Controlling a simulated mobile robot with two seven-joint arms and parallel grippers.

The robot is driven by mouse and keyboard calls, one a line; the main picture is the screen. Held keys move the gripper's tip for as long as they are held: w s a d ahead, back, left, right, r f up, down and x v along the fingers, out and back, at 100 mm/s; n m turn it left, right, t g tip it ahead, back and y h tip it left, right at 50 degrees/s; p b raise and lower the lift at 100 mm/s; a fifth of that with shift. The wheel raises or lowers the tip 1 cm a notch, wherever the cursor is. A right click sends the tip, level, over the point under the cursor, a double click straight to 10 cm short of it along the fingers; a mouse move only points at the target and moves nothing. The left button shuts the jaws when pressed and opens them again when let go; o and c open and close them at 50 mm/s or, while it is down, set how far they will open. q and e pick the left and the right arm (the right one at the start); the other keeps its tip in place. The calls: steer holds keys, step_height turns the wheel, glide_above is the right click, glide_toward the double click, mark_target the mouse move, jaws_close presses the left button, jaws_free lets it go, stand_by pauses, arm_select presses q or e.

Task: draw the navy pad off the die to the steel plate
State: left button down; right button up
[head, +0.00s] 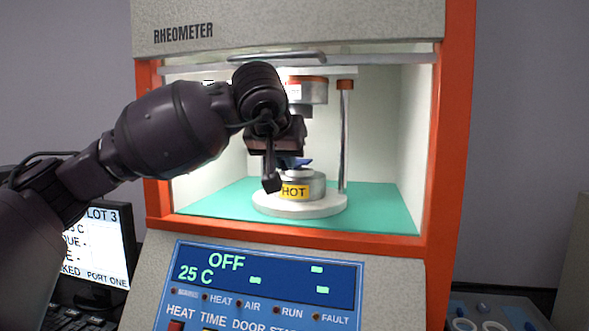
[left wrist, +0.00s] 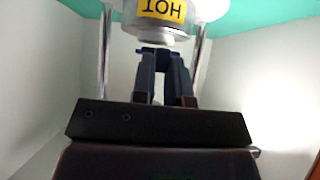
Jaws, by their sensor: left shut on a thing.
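The navy pad (head: 297,163) shows in the head view as a small dark blue piece, slightly tilted, just over the lower die (head: 310,186), which bears a yellow HOT label. My left gripper (head: 284,158) reaches into the chamber from the left and is shut on the pad. In the left wrist view, which is upside down, the fingertips (left wrist: 166,60) meet at the pad (left wrist: 158,49) close to the die face (left wrist: 160,36). Most of the pad is hidden by the fingers, and I cannot tell whether it touches the die. I cannot make out the steel plate. My right gripper is not in view.
The orange-framed opening (head: 452,150) surrounds the chamber. A steel post (head: 344,140) stands right of the die, and the upper die (head: 310,92) hangs above. The teal floor (head: 385,207) is clear at right. A dark tray with white rings (head: 495,318) is at lower right.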

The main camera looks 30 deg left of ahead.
arm_select(q)
steer(key=s+d+p, duration=0.2)
steer(key=s, duration=0.6)
steer(key=s+d+p, duration=0.2)
steer(key=s, duration=0.7)
steer(key=shift+d+p, duration=0.25)
steer(key=shift+p, duration=0.1)
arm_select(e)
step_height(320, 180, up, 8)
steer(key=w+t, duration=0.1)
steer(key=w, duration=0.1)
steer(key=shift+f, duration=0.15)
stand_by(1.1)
